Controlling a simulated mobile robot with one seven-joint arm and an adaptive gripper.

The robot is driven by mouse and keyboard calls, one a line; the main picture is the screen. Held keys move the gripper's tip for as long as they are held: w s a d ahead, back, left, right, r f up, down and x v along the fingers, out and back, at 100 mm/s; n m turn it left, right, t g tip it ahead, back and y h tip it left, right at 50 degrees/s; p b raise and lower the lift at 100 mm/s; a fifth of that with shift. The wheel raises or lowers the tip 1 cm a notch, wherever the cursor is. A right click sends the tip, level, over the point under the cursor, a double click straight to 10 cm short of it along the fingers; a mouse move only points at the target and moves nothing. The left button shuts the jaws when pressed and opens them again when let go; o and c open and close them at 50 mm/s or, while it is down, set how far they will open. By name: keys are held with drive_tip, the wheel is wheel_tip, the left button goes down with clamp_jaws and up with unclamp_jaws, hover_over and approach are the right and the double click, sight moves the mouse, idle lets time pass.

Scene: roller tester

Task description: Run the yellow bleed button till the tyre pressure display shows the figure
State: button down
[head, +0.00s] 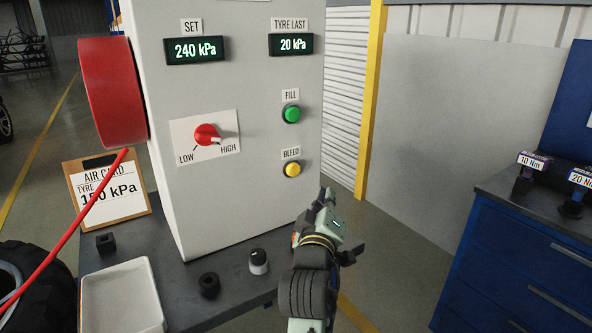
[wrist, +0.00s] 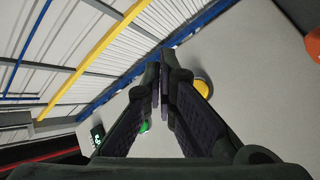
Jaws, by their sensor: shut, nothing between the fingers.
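The yellow bleed button (head: 292,169) sits on the right of the grey panel, below the green fill button (head: 291,114). In the wrist view the shut fingertips (wrist: 162,68) point at the panel, with the yellow button (wrist: 203,88) partly hidden behind the right finger.
The set display (head: 195,50) reads 240 kPa. A red knob (head: 207,134) points towards HIGH. A blue cabinet (head: 520,255) stands at right.

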sight(293, 170)
idle(0.4)
drive_tip(key=w+a, duration=0.5)
drive_tip(key=w, duration=0.2)
idle(0.3)
drive_tip(key=shift+w, duration=0.15)
idle(1.2)
drive_tip(key=shift+w+a, duration=0.25)
drive_tip(key=shift+w+a, duration=0.3)
drive_tip(key=shift+w, duration=0.05)
idle(2.2)
drive_tip(key=shift+s+d+p, duration=0.35)
drive_tip(key=shift+s+d, duration=0.2)
drive_tip(key=shift+s, duration=0.15)
